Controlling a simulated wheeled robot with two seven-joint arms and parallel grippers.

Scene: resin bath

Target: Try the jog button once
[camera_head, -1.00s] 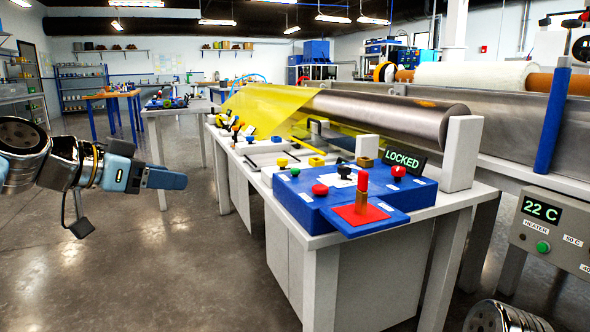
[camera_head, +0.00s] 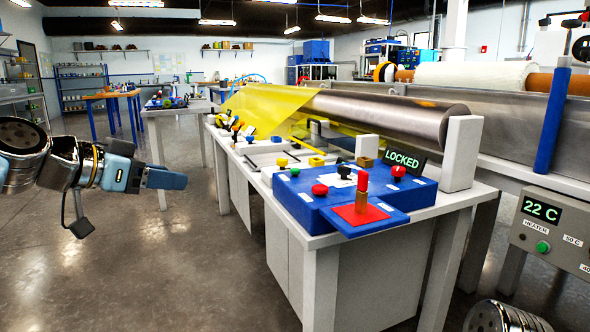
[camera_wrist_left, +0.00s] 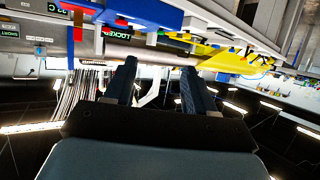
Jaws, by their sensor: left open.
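A blue control box (camera_head: 318,205) sits at the near end of the white bench. I cannot read which is the jog button. A red-topped upright piece (camera_head: 362,181) stands on a red square on the box. A display reading LOCKED (camera_head: 404,160) stands behind it. My left gripper (camera_head: 180,180) is open and empty, left of the bench and apart from it; its fingers also show in the left wrist view (camera_wrist_left: 160,85). My right gripper is out of view.
A metal roller (camera_head: 400,112) with yellow film (camera_head: 262,105) runs along the bench. A grey heater panel (camera_head: 550,235) reading 22 C stands at the right. Small coloured parts lie along the bench's left edge. The floor (camera_head: 170,270) between my left arm and the bench is clear.

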